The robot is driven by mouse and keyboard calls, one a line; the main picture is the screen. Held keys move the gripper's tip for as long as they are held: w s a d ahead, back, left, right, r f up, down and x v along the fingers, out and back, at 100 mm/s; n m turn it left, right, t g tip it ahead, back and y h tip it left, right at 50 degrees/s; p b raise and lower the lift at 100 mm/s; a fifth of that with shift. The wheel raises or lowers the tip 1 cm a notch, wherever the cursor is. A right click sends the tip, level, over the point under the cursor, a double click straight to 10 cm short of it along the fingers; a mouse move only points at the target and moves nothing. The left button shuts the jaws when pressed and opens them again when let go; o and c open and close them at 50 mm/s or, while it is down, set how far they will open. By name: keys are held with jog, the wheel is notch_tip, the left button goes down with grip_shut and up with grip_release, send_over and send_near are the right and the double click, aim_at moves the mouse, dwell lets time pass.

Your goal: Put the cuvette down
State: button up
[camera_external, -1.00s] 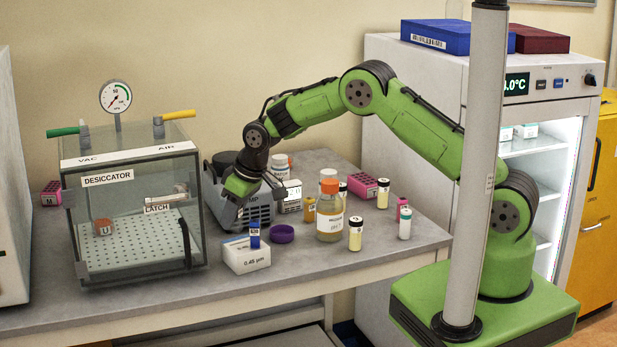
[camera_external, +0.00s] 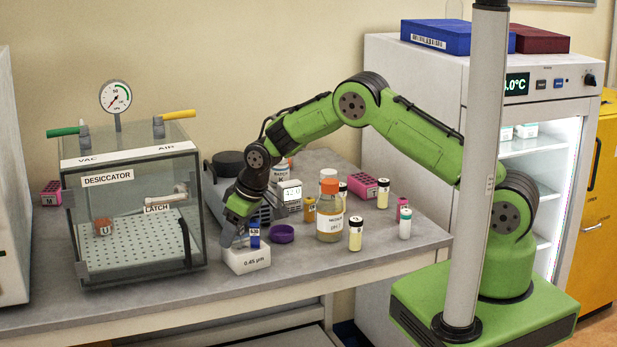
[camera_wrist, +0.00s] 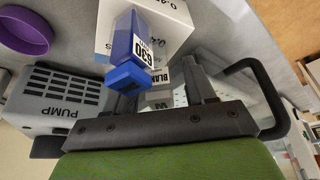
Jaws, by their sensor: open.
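A small pale block with a label reading "BLAN…" (camera_wrist: 160,75), which looks like the cuvette, shows in the wrist view beside the white box. It lies between the fingers of my gripper (camera_wrist: 176,78). The jaws are apart; I cannot tell whether a finger touches it. In the external view my gripper (camera_external: 238,236) is low over the left side of the white "0.45 µm" box (camera_external: 246,262), and the cuvette cannot be made out there. A blue piece marked 630 (camera_wrist: 137,45) stands on the box, right of my gripper in the external view (camera_external: 254,237).
The grey pump (camera_wrist: 60,98) is close behind my gripper. A purple ring-shaped cap (camera_external: 282,234) and an orange-capped bottle (camera_external: 329,215) stand to the right. The glass desiccator (camera_external: 130,215) is to the left.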

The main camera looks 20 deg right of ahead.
jog(key=shift+r, duration=0.15)
jog(key=v, duration=1.2)
